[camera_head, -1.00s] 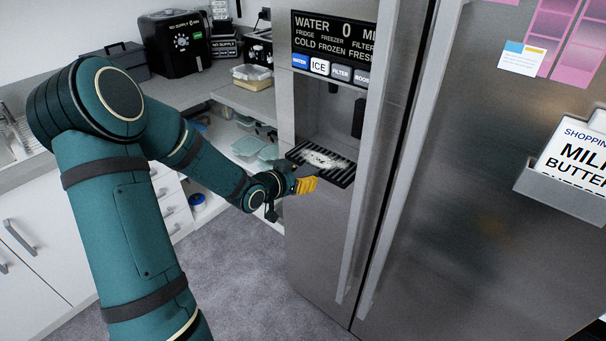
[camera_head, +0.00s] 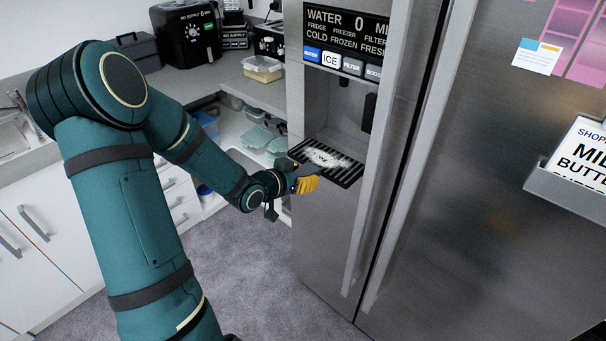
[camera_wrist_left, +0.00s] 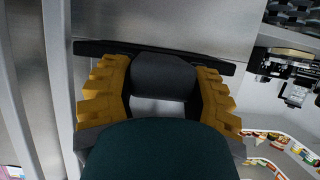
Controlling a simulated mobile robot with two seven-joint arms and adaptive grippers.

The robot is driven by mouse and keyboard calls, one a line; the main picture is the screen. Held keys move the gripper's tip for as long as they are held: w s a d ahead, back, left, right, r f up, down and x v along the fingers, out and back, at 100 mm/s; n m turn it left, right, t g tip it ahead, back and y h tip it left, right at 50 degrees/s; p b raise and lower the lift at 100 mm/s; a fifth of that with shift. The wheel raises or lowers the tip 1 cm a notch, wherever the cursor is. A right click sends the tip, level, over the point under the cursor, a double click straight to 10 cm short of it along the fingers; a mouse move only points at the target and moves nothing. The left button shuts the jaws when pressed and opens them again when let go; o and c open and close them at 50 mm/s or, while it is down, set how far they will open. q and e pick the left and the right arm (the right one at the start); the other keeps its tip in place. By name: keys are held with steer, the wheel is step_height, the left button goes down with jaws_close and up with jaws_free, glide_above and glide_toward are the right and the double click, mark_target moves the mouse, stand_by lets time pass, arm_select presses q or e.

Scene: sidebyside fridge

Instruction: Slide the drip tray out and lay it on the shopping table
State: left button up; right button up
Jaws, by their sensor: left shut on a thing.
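The drip tray (camera_head: 345,172) is a black slatted tray with a whitish patch on top. It sits level at the foot of the fridge's dispenser recess, its front edge toward my left gripper. My left gripper (camera_head: 306,185), with yellow fingers, is at the tray's front edge. In the left wrist view, the gripper (camera_wrist_left: 163,90) has its fingers on either side of a dark grey block, shut on the tray's front part. The tray's dark edge (camera_wrist_left: 220,64) runs crosswise beyond the fingers. My right gripper and the shopping table are not in view.
The steel fridge (camera_head: 325,235) has long vertical door handles (camera_head: 395,170) close to the tray's right. A counter (camera_head: 255,92) with a clear food box (camera_head: 262,70) stands to the left, above open shelves with containers. Grey floor (camera_head: 250,265) lies clear below the gripper.

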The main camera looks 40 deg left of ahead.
arm_select(q)
steer(key=shift+s, duration=0.1)
steer(key=s, duration=0.3)
steer(key=shift+s+a+p, duration=0.15)
steer(key=shift+s+p, duration=0.25)
stand_by(0.4)
